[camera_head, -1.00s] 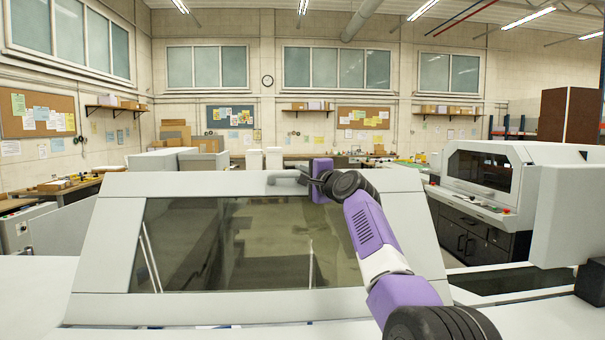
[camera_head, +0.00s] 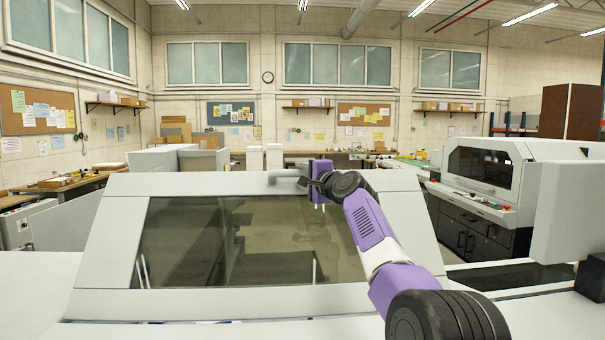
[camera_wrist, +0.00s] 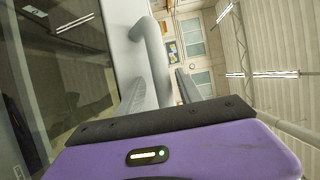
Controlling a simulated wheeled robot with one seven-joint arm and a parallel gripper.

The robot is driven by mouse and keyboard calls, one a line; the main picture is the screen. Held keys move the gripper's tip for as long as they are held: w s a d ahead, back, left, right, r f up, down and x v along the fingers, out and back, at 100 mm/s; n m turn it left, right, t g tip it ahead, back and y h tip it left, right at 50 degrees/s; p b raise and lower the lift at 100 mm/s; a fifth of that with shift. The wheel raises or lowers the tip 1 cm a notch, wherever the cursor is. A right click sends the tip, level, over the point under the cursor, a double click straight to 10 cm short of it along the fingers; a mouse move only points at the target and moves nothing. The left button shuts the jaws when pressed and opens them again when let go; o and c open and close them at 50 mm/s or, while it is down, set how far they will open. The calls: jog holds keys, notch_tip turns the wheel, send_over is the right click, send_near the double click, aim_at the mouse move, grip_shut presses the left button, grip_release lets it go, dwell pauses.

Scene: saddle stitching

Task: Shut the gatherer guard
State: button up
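The gatherer guard (camera_head: 92,245) is a large pale grey frame with a dark see-through window (camera_head: 250,240), sloping up and away in front of me in the head view. A grey bar handle (camera_head: 286,176) sits at its top edge. The handle also fills the upper middle of the wrist view (camera_wrist: 152,55) and runs down to the dark edge of my gripper body. My purple gripper (camera_head: 308,184) is at the right end of the handle.
A grey machine with a dark window (camera_head: 485,168) stands at the right on a black cabinet. A grey panel (camera_head: 572,215) stands nearer on the right edge. Pale flat covers (camera_head: 35,295) lie at the lower left. Benches line the far wall.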

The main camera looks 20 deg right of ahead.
jog(key=shift+r, duration=0.25)
jog(key=shift+s, duration=0.15)
jog(key=shift+s+b, duration=0.35)
jog(key=shift+s, duration=0.05)
jog(key=s+f+b, duration=0.1)
jog(key=s+b, duration=0.1)
jog(key=s, duration=0.4)
jog(key=shift+s+d, duration=0.4)
jog(key=shift+d, duration=0.05)
jog(key=shift+f, duration=0.1)
jog(key=s+r, duration=0.4)
jog(key=s, duration=0.4)
jog(key=shift+s+d+r+p, duration=0.25)
jog(key=shift+d+p, duration=0.1)
jog(key=shift+p, duration=0.05)
